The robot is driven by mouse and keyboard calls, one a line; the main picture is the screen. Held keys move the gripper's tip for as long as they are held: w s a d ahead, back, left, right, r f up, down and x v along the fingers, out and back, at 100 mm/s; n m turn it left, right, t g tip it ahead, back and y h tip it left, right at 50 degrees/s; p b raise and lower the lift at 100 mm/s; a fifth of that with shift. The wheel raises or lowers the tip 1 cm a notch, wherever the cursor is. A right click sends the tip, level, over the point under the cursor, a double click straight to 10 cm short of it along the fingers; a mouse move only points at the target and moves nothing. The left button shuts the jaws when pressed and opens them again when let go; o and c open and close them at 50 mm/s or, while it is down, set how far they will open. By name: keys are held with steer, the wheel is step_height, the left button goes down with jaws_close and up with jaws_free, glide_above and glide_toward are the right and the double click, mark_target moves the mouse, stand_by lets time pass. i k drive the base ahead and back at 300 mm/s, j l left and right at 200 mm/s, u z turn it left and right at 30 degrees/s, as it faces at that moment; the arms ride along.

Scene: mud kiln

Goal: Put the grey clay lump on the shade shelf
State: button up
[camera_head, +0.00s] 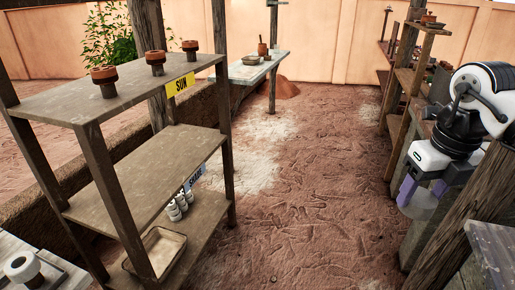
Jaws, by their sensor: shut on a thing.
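My gripper (421,197) is at the right, pointing down, with its purple fingers shut on the grey clay lump (419,208). The lump hangs at the fingertips, and part of it is hidden by the near finger. The wooden rack at the left has a top board (128,86) with a yellow SUN label (180,84). The shade shelf (140,180) is the middle board, with a SHADE label (194,176) at its right front edge. It looks bare. My gripper is well to the right of it, across the open ground.
Several brown pots (155,60) stand on the top board. A shallow tray (160,248) and small pale jars (178,206) are on the bottom board. A wooden post (455,215) stands close to my gripper. The muddy ground (310,190) between is clear.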

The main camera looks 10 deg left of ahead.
mark_target(139, 194)
steer(key=i+l+u, duration=0.15)
steer(key=i+u, duration=0.15)
steer(key=u, duration=0.15)
steer(key=i+l+u, duration=0.25)
steer(key=u, duration=0.2)
steer(key=i+l+u, duration=0.25)
steer(key=u, duration=0.25)
steer(key=i+l+u, duration=0.15)
steer(key=l+u, duration=0.75)
steer(key=i+l, duration=0.05)
steer(key=l, duration=0.05)
